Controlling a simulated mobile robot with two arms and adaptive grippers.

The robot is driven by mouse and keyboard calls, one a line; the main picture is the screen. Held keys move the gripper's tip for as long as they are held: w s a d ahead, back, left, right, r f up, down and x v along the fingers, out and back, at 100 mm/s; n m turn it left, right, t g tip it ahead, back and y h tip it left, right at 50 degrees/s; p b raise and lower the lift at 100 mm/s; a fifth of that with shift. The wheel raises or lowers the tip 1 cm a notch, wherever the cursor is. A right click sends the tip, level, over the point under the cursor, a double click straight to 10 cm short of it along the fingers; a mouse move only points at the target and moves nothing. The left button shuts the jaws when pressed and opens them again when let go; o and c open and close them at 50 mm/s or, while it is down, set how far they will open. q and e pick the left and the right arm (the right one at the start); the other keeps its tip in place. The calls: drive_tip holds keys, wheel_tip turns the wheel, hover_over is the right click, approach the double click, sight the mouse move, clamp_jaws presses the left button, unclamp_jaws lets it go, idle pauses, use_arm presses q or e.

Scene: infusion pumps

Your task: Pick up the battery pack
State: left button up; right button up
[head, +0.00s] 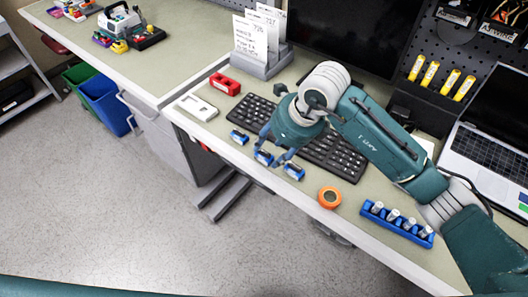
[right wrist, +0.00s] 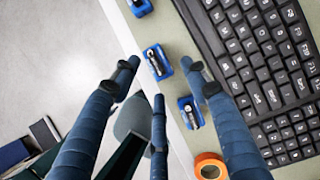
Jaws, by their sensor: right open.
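Three small blue battery packs stand in a row along the bench's front edge: a left one (head: 239,137), a middle one (head: 264,158) and a right one (head: 294,171). My right gripper (head: 274,153) is open above the row, fingers pointing down. In the right wrist view the middle pack (right wrist: 157,62) shows between the spread fingertips (right wrist: 162,68). The right pack (right wrist: 191,112) lies beside one finger, and the left pack (right wrist: 141,7) is at the top edge. I cannot tell whether any finger touches a pack. My left gripper is not in view.
A black keyboard (head: 335,158) lies right behind the packs, partly hidden by my right arm. An orange tape roll (head: 329,197) and a blue rack of several batteries (head: 398,222) are to the right. A red object (head: 224,84) and a white device (head: 197,108) are left.

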sight(270, 155)
drive_tip(key=shift+x, duration=0.85)
drive_tip(key=shift+a+f, duration=0.1)
drive_tip(key=shift+f, duration=0.05)
drive_tip(key=c, duration=1.1)
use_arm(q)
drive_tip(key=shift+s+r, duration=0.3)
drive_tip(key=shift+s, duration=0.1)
